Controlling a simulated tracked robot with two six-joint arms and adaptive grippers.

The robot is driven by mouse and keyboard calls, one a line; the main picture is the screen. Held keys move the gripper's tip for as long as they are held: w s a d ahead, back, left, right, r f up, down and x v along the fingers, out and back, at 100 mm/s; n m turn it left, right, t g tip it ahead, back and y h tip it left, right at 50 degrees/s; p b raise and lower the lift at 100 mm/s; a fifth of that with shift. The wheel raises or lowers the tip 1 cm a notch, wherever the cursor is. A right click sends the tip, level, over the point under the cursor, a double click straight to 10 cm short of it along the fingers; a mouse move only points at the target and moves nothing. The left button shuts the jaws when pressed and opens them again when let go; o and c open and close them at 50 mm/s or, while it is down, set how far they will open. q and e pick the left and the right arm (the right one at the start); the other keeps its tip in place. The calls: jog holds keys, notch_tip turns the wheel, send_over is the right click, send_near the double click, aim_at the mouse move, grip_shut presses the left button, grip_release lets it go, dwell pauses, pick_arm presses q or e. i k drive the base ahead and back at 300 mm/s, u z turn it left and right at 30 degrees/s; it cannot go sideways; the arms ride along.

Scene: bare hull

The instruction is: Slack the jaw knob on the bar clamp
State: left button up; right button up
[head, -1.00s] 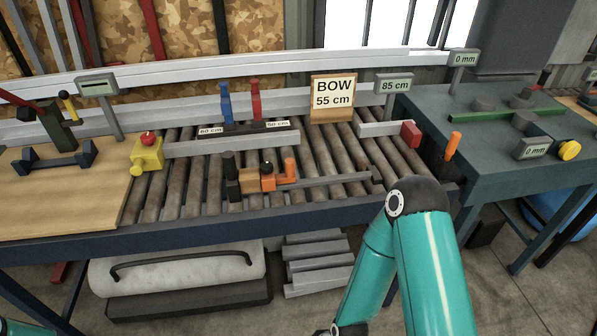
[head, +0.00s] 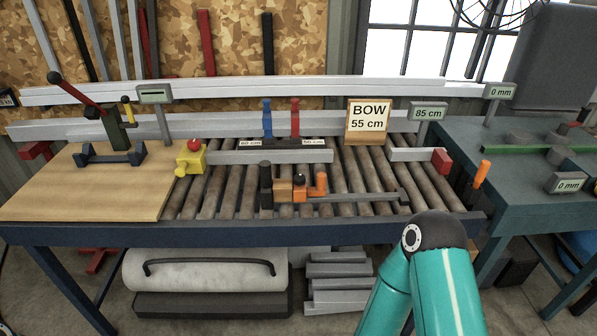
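The bar clamp lies across the rollers near the front edge. Its orange sliding jaw (head: 303,192) stands near the left end, and its grey bar (head: 365,195) runs to the right. A small black knob (head: 299,178) sits on the orange jaw; I cannot tell how tight it is. A tan block (head: 283,188) lies between the orange jaw and an upright black piece (head: 265,178). I cannot tell whether the jaw touches the block. Neither of my grippers is in view; only a teal arm of mine shows at the lower right, in front of the bench.
A yellow block with a red knob (head: 191,158) stands at the left end of a grey rail. A "BOW 55 cm" sign (head: 368,122) stands behind the rollers (head: 235,185). A wooden board (head: 90,190) covers the left. A dark green table (head: 530,190) stands right.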

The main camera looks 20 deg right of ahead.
aim_at(300, 179)
jog(key=i, duration=0.85)
jog(key=z, duration=0.2)
jog(key=k, duration=0.9)
jog(key=u, duration=0.2)
jog(key=i, duration=0.9)
jog(key=z, duration=0.05)
